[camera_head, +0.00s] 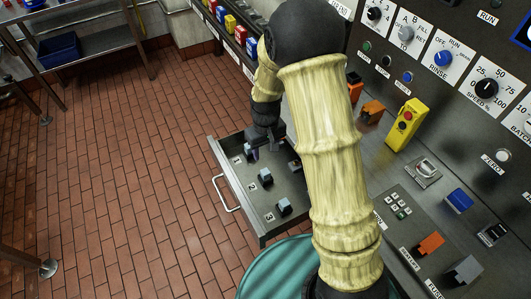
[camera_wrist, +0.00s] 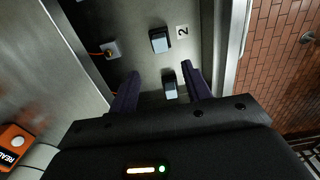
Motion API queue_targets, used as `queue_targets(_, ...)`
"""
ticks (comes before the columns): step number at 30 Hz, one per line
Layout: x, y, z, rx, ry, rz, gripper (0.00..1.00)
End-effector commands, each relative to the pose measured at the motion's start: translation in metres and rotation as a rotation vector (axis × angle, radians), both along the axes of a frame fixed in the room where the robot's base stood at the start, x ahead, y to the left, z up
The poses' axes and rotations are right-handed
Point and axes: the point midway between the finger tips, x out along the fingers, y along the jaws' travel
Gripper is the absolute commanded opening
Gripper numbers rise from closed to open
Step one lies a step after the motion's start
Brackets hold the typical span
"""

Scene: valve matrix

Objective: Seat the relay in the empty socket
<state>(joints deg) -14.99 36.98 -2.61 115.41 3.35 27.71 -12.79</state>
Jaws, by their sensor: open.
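An open drawer (camera_head: 228,190) holds several small dark blocks with pale blue-grey faces, which look like relays. One block (camera_wrist: 170,86) lies between my fingertips in the wrist view, apart from both. A second block (camera_wrist: 159,40) sits beside a label "2" and shows in the head view too (camera_head: 265,177). A third (camera_head: 285,207) sits by a label "3". My gripper (camera_wrist: 158,76) is open and points down into the drawer; in the head view it is over the drawer's far end (camera_head: 257,142). I cannot make out the empty socket; my arm covers part of the panel.
A small grey piece with an orange wire (camera_wrist: 112,50) sits in the drawer near its inner side. The counter carries a yellow control box (camera_head: 405,125), a blue switch (camera_head: 459,200) and an orange block (camera_head: 431,243). Open brick floor lies left.

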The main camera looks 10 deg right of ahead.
Motion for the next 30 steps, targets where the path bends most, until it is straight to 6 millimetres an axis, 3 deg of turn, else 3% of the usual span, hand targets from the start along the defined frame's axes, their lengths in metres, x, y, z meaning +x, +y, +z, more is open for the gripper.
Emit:
queue_targets(17, -0.003, -0.004, 0.006, 0.002, -0.008, -0.014, 0.48)
queue_targets(23, -0.026, -0.031, 0.046, 0.017, -0.059, -0.104, 0.48)
queue_targets(30, -0.084, -0.073, 0.098, 0.036, -0.151, -0.262, 0.48)
